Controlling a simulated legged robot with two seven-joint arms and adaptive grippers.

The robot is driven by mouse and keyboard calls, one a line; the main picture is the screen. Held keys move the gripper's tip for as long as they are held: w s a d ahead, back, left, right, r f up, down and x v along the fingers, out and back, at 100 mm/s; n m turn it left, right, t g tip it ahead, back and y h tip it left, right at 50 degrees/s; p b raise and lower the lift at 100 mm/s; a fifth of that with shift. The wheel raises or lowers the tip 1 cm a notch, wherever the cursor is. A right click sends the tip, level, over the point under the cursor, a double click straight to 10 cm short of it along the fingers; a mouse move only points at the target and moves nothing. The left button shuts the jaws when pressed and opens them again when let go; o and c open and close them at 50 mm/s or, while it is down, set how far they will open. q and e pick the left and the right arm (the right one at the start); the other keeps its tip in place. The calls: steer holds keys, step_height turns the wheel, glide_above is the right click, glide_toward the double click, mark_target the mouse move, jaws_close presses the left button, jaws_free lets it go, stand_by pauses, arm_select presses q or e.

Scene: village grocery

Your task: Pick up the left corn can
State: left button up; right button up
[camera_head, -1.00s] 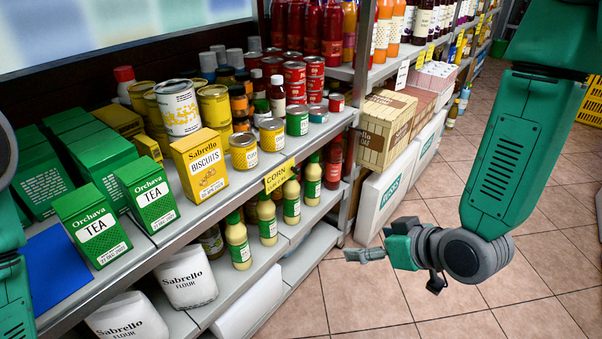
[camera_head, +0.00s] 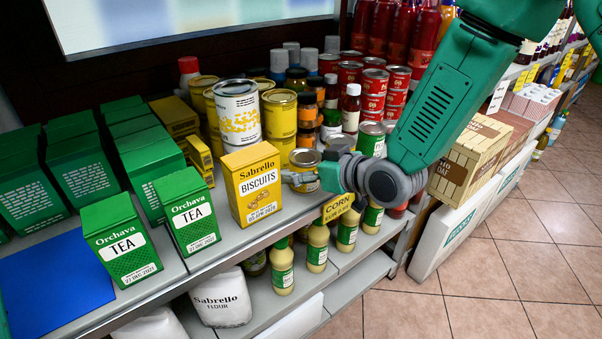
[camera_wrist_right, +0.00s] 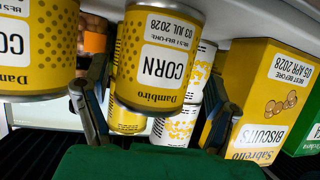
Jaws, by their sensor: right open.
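The left corn can (camera_head: 304,160), yellow with a metal lid, stands on the upper shelf just right of the biscuits box, partly hidden by my right gripper (camera_head: 303,178). In the right wrist view, which is upside down, the same can (camera_wrist_right: 165,58) shows its CORN label. There my right gripper (camera_wrist_right: 155,115) is open, with one finger on either side of the can; I cannot tell whether they touch it. The other corn can (camera_wrist_right: 38,45) is beside the left finger in that view; in the head view my gripper mostly hides it. My left gripper is not in view.
The yellow biscuits box (camera_head: 252,185) stands close to the left of the can. Large tins, one white and yellow (camera_head: 238,112), stand behind. Green tea boxes (camera_head: 122,240) are further left.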

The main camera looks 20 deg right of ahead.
steer(key=w, duration=0.1)
steer(key=w+f, duration=0.1)
steer(key=w, duration=0.1)
steer(key=shift+f+b, duration=0.3)
steer(key=shift+a+r, duration=0.1)
steer(key=shift+a, duration=0.4)
steer(key=c, duration=0.7)
steer(key=shift+a, duration=0.1)
steer(key=c, duration=0.7)
steer(key=shift+d, duration=0.4)
steer(key=shift+c, duration=0.3)
